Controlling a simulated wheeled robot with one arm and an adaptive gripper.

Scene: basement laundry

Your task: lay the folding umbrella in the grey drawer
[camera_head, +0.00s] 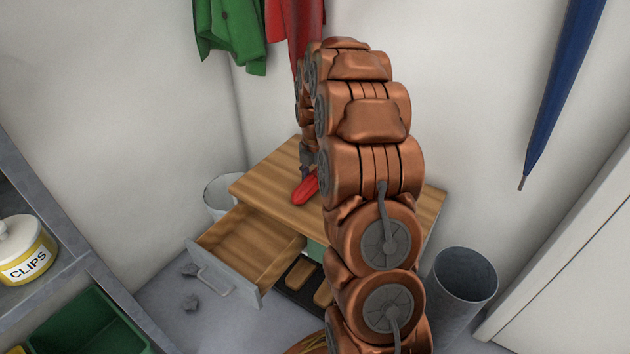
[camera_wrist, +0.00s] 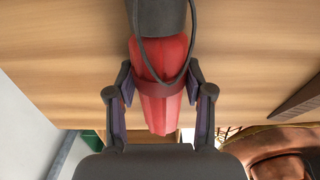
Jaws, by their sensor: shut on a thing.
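The red folding umbrella (camera_head: 305,190) is over the wooden tabletop near its front edge, partly hidden by my arm. In the wrist view the umbrella (camera_wrist: 165,60) has a dark handle with a loop strap at the top and red cloth running down between the fingers. My gripper (camera_wrist: 158,95) is shut on its red cloth; the gripper (camera_head: 308,168) also shows in the head view, partly hidden. The grey drawer (camera_head: 222,276) is pulled out to the left of my arm, below the tabletop. Its visible wooden inside is empty.
The wooden-topped table (camera_head: 262,182) stands in the corner. A white bucket (camera_head: 219,192) is behind the drawer, and a grey bin (camera_head: 466,276) at right. A dark tray (camera_head: 297,283) with wooden pieces lies beside the drawer. A blue umbrella (camera_head: 560,90) hangs at right.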

